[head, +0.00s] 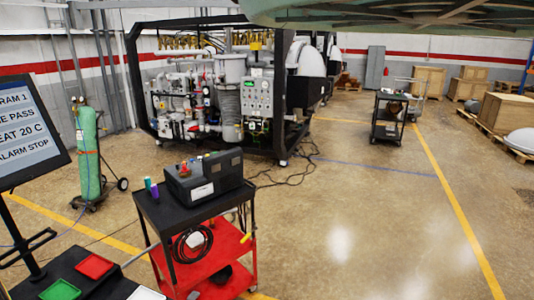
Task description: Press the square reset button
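The vacuum furnace (229,88) stands at the back in a black frame, with pipes, hoses and a grey tank. A pale control panel (257,98) with small dials and buttons is on its front. A black box (203,177) with small controls and a light front label sits on a black-and-red cart. I cannot pick out a square reset button; the controls are too small to tell apart. My gripper is not in view.
A screen (29,125) reading "ALARM STOP" on its last line stands at left, above red and green trays (94,266). A green gas cylinder (87,150) stands behind. The red-shelved cart (215,255) is near. Cables (290,172) lie before the furnace.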

